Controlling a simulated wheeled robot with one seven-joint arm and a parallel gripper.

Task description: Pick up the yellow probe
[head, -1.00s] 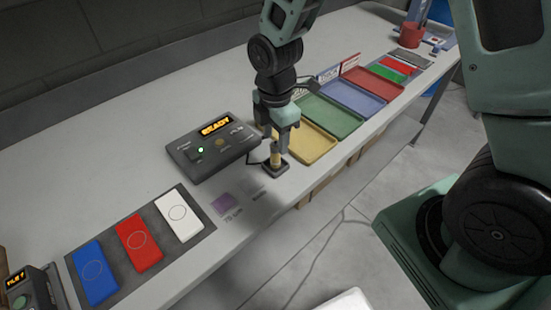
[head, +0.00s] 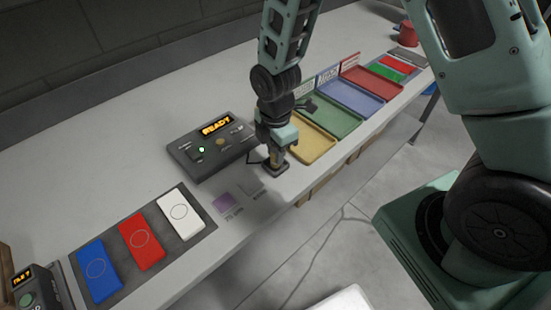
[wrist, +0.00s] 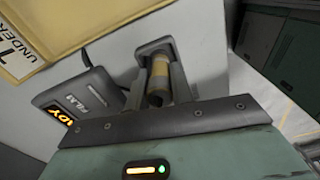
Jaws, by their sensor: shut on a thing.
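The yellow probe (head: 274,157) stands upright in a small dark holder (head: 278,171) on the bench, beside the grey READY box. My gripper (head: 275,154) is down over it, shut on it. In the wrist view the probe (wrist: 160,80) shows as a yellow cylinder with a dark end between my fingers. The grey holder (wrist: 153,48) lies just beyond it. I cannot tell whether the probe is clear of the holder.
The READY box (head: 212,148) is close on the left, with a dark cable near the holder. A yellow tray (head: 312,148) is close on the right. Blue, red and white tiles lie on a dark mat (head: 204,240). The bench's front edge is near.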

